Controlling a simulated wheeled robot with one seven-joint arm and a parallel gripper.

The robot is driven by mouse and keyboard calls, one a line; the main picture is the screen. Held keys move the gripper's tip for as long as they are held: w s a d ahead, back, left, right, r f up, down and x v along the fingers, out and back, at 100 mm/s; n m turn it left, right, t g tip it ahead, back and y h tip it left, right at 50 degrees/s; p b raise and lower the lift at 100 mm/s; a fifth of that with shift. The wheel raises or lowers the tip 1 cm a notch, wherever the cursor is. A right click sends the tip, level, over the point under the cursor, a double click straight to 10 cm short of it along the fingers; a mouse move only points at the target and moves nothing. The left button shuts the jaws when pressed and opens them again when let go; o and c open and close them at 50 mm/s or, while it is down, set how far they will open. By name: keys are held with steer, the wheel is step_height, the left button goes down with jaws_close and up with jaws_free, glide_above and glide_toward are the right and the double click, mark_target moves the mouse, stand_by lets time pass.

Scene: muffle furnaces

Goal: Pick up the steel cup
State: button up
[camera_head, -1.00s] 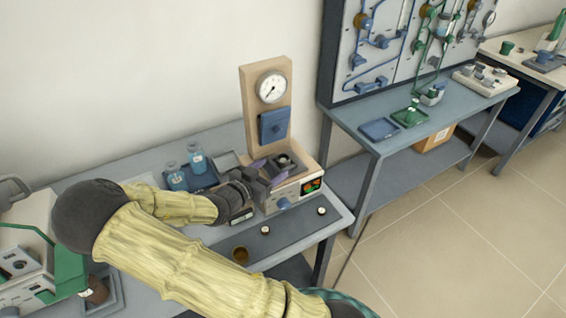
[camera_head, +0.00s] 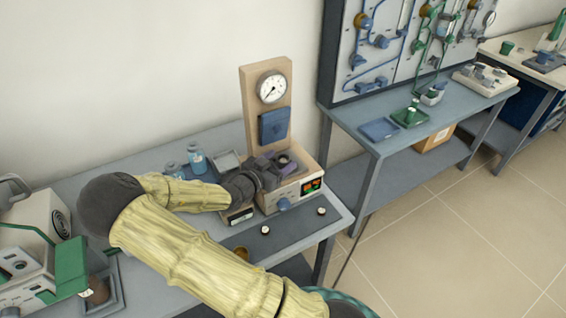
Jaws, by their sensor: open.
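A small dark metallic round thing, which looks like the steel cup (camera_head: 284,160), sits on top of the white instrument (camera_head: 290,192) with the dial gauge board behind it. My gripper (camera_head: 275,164) is open, with its purple-grey fingers right at this cup from the left. The fingers hide part of it. I cannot tell whether they touch it or stand on both sides of it.
The gauge board (camera_head: 265,105) rises close behind the gripper. Blue-labelled bottles (camera_head: 196,160) stand to the left. A brass-coloured cup (camera_head: 241,253) and two small white-topped pieces (camera_head: 265,230) (camera_head: 321,211) are on the dark front strip. Another bench (camera_head: 350,118) stands to the right.

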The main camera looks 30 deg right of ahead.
steer(key=c, duration=1.1)
steer(key=shift+r, duration=0.1)
steer(key=shift+r, duration=1.5)
steer(key=shift+a+r, duration=0.15)
steer(key=shift+r, duration=0.1)
steer(key=f+v, duration=0.2)
steer(key=v, duration=1.5)
steer(key=shift+s+a+f, duration=0.35)
steer(key=shift+a+f, duration=0.1)
